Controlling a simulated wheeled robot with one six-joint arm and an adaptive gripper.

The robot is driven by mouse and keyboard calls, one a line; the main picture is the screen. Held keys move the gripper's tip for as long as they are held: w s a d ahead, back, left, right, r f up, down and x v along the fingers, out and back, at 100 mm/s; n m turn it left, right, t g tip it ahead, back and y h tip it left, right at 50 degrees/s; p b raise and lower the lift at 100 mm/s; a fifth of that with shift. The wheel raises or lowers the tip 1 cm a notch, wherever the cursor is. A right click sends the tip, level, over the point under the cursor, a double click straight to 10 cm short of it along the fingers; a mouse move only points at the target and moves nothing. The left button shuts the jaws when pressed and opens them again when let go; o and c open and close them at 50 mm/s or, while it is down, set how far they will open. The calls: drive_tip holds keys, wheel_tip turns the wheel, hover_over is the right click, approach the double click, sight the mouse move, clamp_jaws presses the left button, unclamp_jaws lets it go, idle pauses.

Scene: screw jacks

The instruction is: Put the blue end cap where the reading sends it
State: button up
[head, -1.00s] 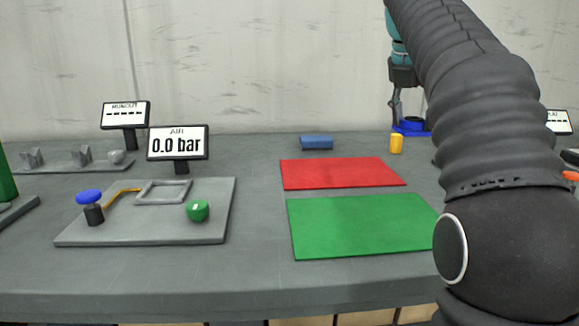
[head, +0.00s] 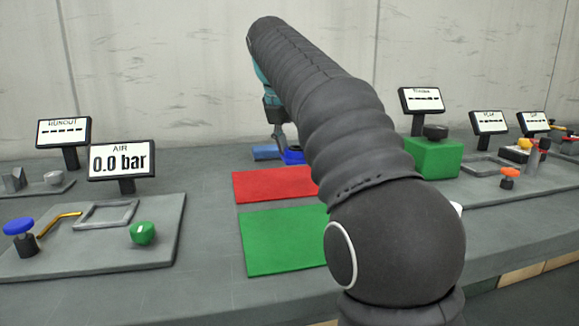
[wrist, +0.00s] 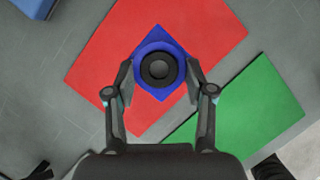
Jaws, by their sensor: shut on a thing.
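The blue end cap (head: 292,156) is in my gripper (head: 284,146), which is shut on it, near the back right corner of the red mat (head: 272,184). In the wrist view the cap (wrist: 153,92) is a blue square with a round dark centre, between the fingertips (wrist: 159,76). It overlaps the red mat (wrist: 105,60) there; its height above the mat is unclear. The green mat (head: 275,245) lies in front of the red one. The air display (head: 122,160) reads 0.0 bar. My arm hides part of both mats.
A plate (head: 160,225) with a blue knob (head: 18,226) and a green knob (head: 143,232) stands left. A blue block (head: 265,152) lies behind the red mat. A green block (head: 434,158) and several blank displays stand at the right.

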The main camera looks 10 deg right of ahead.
sight(286, 156)
drive_tip(key=shift+w+a+f, duration=0.4)
drive_tip(key=shift+w+f, duration=0.05)
drive_tip(key=shift+w, duration=0.3)
drive_tip(key=shift+f, duration=0.2)
drive_tip(key=shift+f+b, duration=0.75)
drive_tip(key=shift+f, duration=1.1)
drive_tip(key=o, duration=1.4)
drive_tip(key=shift+f, duration=0.15)
drive_tip(key=shift+p+v, duration=0.75)
drive_tip(key=shift+v, duration=5.4)
